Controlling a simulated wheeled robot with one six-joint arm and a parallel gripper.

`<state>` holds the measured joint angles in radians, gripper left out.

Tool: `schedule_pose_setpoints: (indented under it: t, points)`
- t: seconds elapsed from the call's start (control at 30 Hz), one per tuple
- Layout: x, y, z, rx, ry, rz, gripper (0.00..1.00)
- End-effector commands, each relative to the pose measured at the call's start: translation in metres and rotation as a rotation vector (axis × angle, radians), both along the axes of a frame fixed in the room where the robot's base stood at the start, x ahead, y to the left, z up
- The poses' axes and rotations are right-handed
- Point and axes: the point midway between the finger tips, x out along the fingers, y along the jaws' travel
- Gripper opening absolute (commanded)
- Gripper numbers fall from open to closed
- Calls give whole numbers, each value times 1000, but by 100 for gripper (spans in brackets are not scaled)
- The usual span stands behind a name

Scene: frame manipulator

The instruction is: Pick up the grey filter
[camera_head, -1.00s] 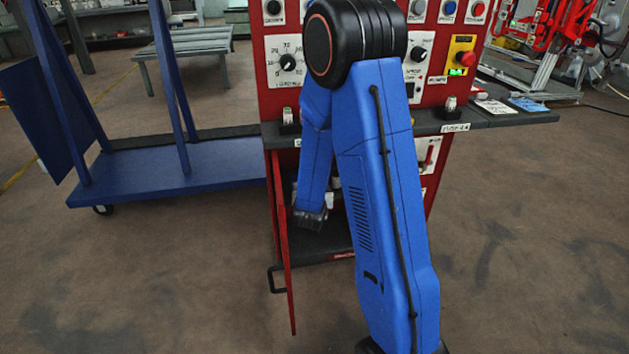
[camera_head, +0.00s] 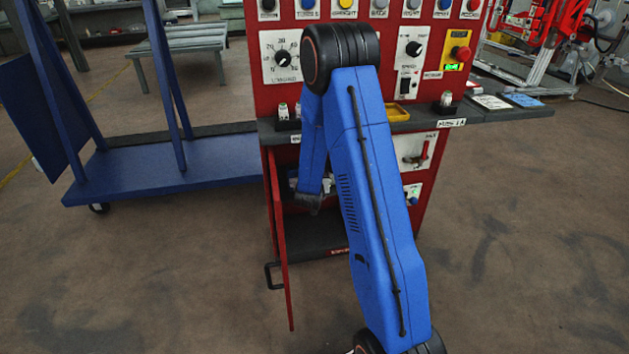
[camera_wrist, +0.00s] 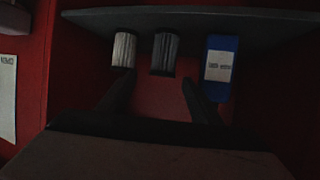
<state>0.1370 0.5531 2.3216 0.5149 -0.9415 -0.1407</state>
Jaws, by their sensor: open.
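In the wrist view, the grey filter (camera_wrist: 164,54) is a dark grey ribbed cylinder, the middle one of three items along a shelf. A lighter, whitish ribbed filter (camera_wrist: 123,50) is on its left. A blue item with a white label (camera_wrist: 218,65) is on its right. My gripper (camera_wrist: 156,88) is open and empty. Its two dark fingers point towards the shelf, one on each side of the grey filter's line, with their tips a little short of it or below it.
The cabinet's red door (camera_head: 282,255) stands open at the left, with a black handle at its bottom. A grey ledge (camera_head: 500,112) juts out above the opening. A blue cart (camera_head: 150,165) stands to the left. The floor in front is clear.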

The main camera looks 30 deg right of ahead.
Motion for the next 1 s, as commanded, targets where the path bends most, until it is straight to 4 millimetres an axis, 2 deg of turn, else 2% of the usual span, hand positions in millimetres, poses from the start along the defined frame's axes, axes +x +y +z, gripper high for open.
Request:
schedule_pose_setpoints:
  t: [0.3,0.57,0.67,0.77,1.0]
  points:
    - [32,-16,-19,0,1,-1,59]
    - [36,-19,-20,0,0,0,59]
    - [36,-19,-20,0,0,0,40]
    - [36,-18,-20,0,0,0,16]
    - [36,-18,-20,0,0,0,14]
